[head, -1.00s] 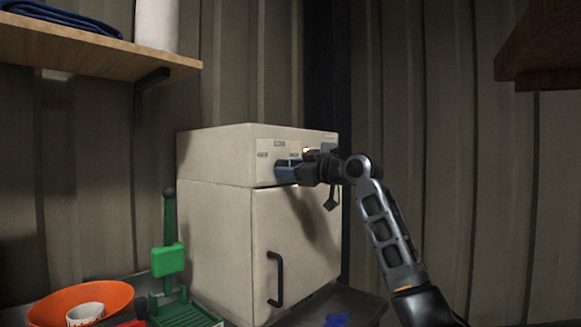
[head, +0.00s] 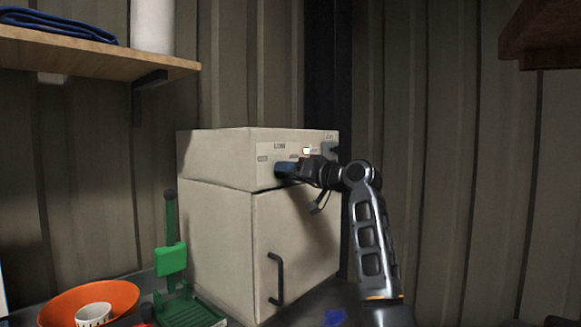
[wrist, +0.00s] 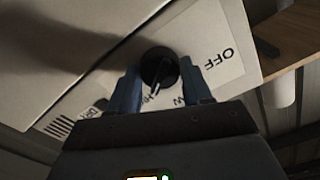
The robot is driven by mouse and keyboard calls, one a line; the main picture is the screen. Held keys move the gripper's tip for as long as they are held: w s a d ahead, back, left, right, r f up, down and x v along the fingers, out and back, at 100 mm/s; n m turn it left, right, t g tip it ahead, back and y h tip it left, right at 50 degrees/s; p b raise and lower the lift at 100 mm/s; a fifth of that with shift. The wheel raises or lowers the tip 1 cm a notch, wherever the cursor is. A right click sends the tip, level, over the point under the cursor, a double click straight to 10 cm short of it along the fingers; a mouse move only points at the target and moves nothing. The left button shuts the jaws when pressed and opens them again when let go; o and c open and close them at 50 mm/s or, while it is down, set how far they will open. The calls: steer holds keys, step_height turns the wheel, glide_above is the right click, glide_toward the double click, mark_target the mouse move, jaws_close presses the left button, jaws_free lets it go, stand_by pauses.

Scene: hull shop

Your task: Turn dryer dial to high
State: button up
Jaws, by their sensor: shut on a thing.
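The dryer (head: 222,240) is a cream box with a black door handle and a panel across the top front. Its black dial (wrist: 158,66) shows in the wrist view, on a white label with "OFF" at the right; the other words are partly hidden. My gripper (head: 284,169) is at the panel in the head view and hides the dial there. In the wrist view my gripper (wrist: 160,82) has its two blue fingers on either side of the dial, shut on its grip. The exact setting cannot be read.
A small lit lamp (head: 306,151) is on the panel, right of my gripper. A green press-like tool (head: 171,260) and an orange bowl (head: 125,292) with a white cup (head: 93,314) stand left of the dryer. A wooden shelf (head: 100,58) hangs upper left.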

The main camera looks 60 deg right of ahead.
steer(key=shift+f+m, duration=0.1)
steer(key=shift+m, duration=0.4)
steer(key=o, duration=1)
steer(key=shift+o, duration=0.2)
steer(key=b+v, duration=0.1)
steer(key=v, duration=0.6)
steer(key=shift+s+b, duration=0.3)
steer(key=shift+s, duration=0.05)
